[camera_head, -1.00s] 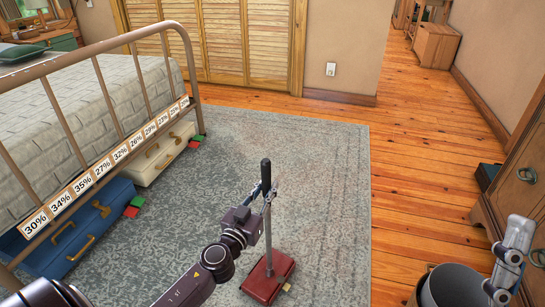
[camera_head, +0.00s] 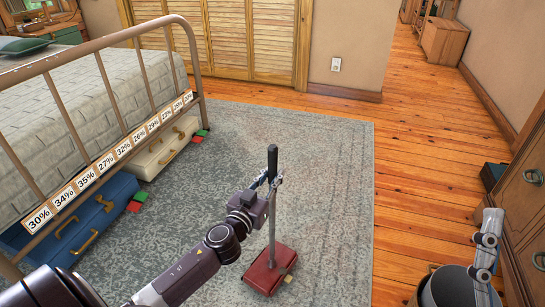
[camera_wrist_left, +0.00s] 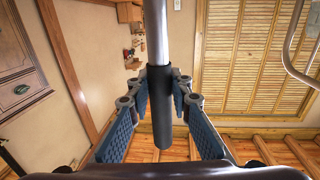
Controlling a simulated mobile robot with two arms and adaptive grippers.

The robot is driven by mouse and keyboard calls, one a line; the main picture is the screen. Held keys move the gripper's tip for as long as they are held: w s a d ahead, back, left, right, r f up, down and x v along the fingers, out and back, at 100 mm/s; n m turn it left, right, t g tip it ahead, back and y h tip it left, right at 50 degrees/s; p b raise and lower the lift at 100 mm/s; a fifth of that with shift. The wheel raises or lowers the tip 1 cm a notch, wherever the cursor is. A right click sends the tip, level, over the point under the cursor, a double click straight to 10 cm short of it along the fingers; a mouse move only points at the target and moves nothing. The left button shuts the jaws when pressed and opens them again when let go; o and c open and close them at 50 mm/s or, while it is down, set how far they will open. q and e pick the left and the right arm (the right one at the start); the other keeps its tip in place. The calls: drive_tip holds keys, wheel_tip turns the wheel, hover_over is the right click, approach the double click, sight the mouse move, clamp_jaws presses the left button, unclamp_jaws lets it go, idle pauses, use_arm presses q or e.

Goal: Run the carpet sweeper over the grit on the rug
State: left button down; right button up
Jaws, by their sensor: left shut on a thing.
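The carpet sweeper has a flat red head (camera_head: 268,272) standing on the grey patterned rug (camera_head: 330,165), with a thin metal shaft and a dark handle grip (camera_head: 272,160). The sweeper stands nearly upright. In the left wrist view my left gripper's fingers (camera_wrist_left: 162,85) sit on both sides of the handle (camera_wrist_left: 161,130). I cannot make out any grit on the rug. My right gripper (camera_head: 487,235) shows at the lower right, too unclear to tell if it is open.
A metal bed frame (camera_head: 100,75) stands left, with a blue suitcase (camera_head: 75,225) and a cream suitcase (camera_head: 158,150) beneath it. Small red and green pieces (camera_head: 137,202) lie beside them.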

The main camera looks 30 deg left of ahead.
sight(271, 160)
use_arm(q)
drive_tip(key=shift+r+p, duration=0.35)
drive_tip(key=shift+r, duration=0.25)
drive_tip(key=shift+r+p, duration=0.75)
drive_tip(key=shift+r, duration=0.1)
drive_tip(key=shift+r+p, duration=0.35)
use_arm(e)
drive_tip(key=shift+w+f+g+h, duration=0.75)
drive_tip(key=shift+w+f+g, duration=0.85)
drive_tip(key=shift+f, duration=1.85)
drive_tip(key=shift+w+f+g+h, duration=0.85)
drive_tip(key=shift+f+g, duration=1.45)
drive_tip(key=shift+f, duration=1.15)
use_arm(q)
drive_tip(key=shift+r+p, duration=1.1)
drive_tip(key=shift+r, duration=0.05)
drive_tip(key=shift+r+p, duration=0.3)
use_arm(e)
drive_tip(key=s+d+f+g+h, duration=0.1)
drive_tip(key=s+d+f+g, duration=0.1)
drive_tip(key=f, duration=0.5)
drive_tip(key=s+d+f+g+h, duration=0.1)
drive_tip(key=s+d+f+g, duration=0.1)
drive_tip(key=s+f+g, duration=0.2)
drive_tip(key=shift+s+d+f+m+g, duration=0.3)
drive_tip(key=shift+f+g, duration=0.5)
drive_tip(key=shift+f, duration=0.8)
use_arm(q)
drive_tip(key=shift+d, duration=0.1)
